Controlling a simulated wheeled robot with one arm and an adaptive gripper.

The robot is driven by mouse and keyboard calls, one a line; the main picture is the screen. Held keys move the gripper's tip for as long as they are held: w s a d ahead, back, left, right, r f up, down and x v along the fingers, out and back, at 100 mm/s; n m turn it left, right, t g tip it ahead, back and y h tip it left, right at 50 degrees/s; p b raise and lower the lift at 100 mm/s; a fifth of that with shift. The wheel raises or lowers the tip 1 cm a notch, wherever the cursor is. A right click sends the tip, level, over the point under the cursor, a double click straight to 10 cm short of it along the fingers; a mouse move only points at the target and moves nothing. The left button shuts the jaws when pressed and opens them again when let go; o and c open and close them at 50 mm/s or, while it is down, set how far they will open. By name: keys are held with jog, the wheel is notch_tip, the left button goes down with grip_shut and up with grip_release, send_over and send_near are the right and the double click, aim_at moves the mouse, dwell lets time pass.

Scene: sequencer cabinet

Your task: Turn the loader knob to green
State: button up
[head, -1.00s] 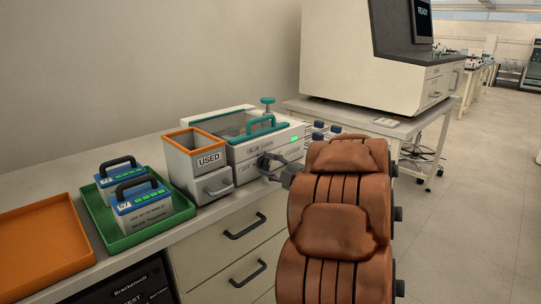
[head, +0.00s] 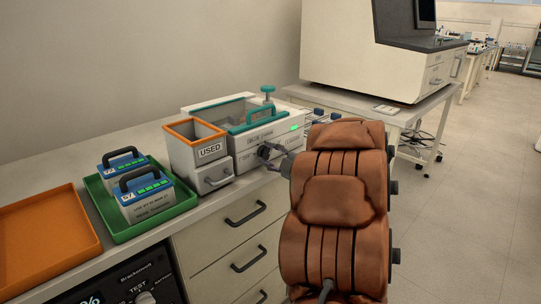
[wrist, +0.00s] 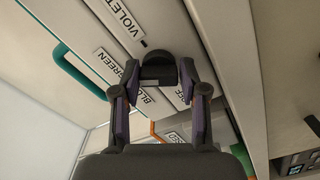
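The loader (head: 245,140) is a pale box with a teal handle (head: 252,116) and a lit green light on its front. Its dark round knob (wrist: 159,70) sits between the two fingers of my gripper (wrist: 159,76) in the wrist view. Labels reading VIOLET (wrist: 118,29), GREEN (wrist: 109,61) and BLUE lie around the knob, and another label is partly hidden. The fingertips are close to both sides of the knob; I cannot tell whether they press on it. In the head view my gripper (head: 276,158) is at the loader's front, and the knob is mostly hidden.
A USED bin (head: 193,126) with an orange rim stands left of the loader. A green tray (head: 101,208) holds two cartridges, and an orange tray (head: 45,250) is at far left. Drawers (head: 240,217) are below the counter. A large white machine (head: 340,55) stands behind right.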

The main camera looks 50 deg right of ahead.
jog(key=o, duration=0.3)
jog(key=shift+s+a, duration=0.1)
jog(key=shift+s, duration=5.9)
